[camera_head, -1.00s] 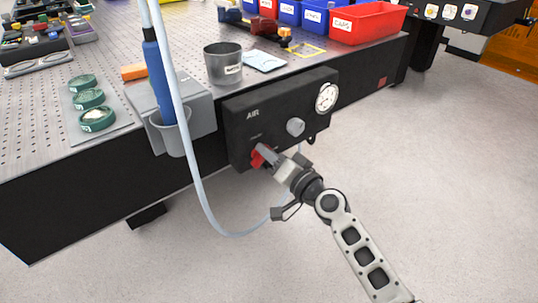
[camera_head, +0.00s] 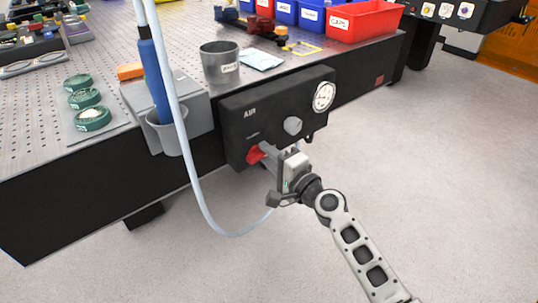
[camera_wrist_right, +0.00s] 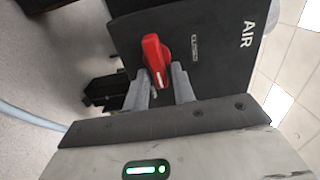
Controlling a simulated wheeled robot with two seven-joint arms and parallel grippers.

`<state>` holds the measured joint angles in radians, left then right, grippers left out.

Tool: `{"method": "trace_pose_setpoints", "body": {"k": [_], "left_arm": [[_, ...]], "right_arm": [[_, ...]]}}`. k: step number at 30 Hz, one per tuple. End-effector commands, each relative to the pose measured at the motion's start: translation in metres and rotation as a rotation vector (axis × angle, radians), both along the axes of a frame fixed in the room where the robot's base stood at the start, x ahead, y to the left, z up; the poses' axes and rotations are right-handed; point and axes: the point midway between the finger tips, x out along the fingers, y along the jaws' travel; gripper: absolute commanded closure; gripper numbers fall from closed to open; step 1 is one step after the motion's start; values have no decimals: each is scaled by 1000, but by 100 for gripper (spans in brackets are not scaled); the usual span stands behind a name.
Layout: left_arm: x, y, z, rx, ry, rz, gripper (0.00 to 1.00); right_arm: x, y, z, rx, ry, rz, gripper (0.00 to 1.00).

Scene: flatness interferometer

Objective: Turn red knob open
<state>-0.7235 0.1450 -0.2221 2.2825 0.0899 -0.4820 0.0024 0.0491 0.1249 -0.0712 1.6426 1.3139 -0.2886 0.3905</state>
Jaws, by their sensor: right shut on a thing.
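The red knob (camera_head: 255,154) is at the lower left of the black AIR panel (camera_head: 240,125) on the table's front side. It also shows in the right wrist view (camera_wrist_right: 155,57), with a white line on its grip. My right gripper (camera_head: 266,152) reaches it from the lower right. In the right wrist view the two grey fingers (camera_wrist_right: 161,84) sit on either side of the knob's near end, shut on it. The fingers hide part of the knob in the head view. My left gripper is not in view.
A grey knob (camera_head: 292,126) and a round gauge (camera_head: 323,96) are on the same panel. A pale hose (camera_head: 190,150) hangs in front of the table, by a grey holder (camera_head: 170,133) with a blue tool. The floor in front is clear.

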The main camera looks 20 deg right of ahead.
Motion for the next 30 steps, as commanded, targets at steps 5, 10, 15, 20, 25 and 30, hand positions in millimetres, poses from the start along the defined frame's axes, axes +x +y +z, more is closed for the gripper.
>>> {"method": "trace_pose_setpoints", "body": {"k": [5,10,15,20,25,30], "left_arm": [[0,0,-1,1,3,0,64],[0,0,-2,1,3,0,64],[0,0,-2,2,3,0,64],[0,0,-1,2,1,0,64],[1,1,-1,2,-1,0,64],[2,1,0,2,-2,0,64]], "right_arm": [[-2,4,-3,22,16,10,97],[-2,4,-3,26,17,11,97],[-2,5,-3,26,16,12,97],[-1,4,-3,26,15,10,64],[-1,2,-2,24,12,6,64],[-9,-2,-2,23,10,3,64]]}}
